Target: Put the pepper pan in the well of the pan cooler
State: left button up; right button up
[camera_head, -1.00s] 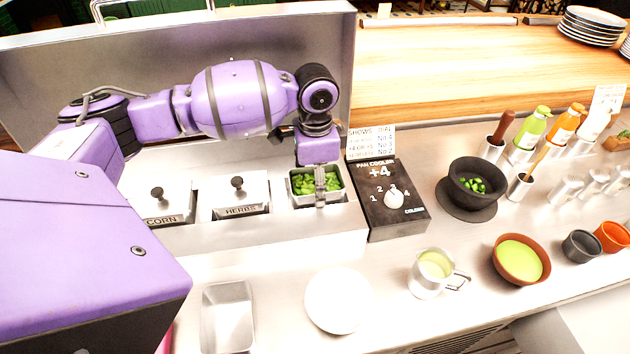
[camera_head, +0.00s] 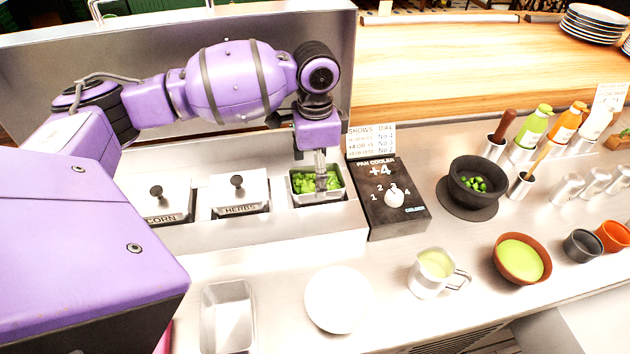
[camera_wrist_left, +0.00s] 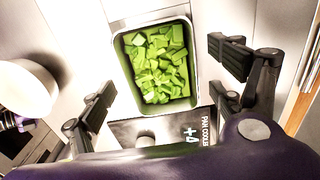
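The pepper pan (camera_head: 340,193) is a metal pan full of chopped green pieces. It sits at the right-hand place of the pan cooler (camera_head: 270,222), in line with the lidded corn and herbs pans, its rim showing. How deep it sits is hard to tell. My left gripper (camera_head: 320,186) is above the pan, pointing down. In the left wrist view the gripper (camera_wrist_left: 165,85) is open, its fingers apart on either side of the pan (camera_wrist_left: 193,100), with nothing held. My right gripper is out of view.
The cooler's dial box (camera_head: 385,205) stands just right of the pan. Lidded corn (camera_head: 165,205) and herbs (camera_head: 240,195) pans are to the left. An empty metal pan (camera_head: 228,315), a white plate (camera_head: 338,300) and a metal jug (camera_head: 430,275) are in front.

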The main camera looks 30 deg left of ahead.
pick_arm(q)
notch_tip(320, 180, up, 9)
dwell(0.5)
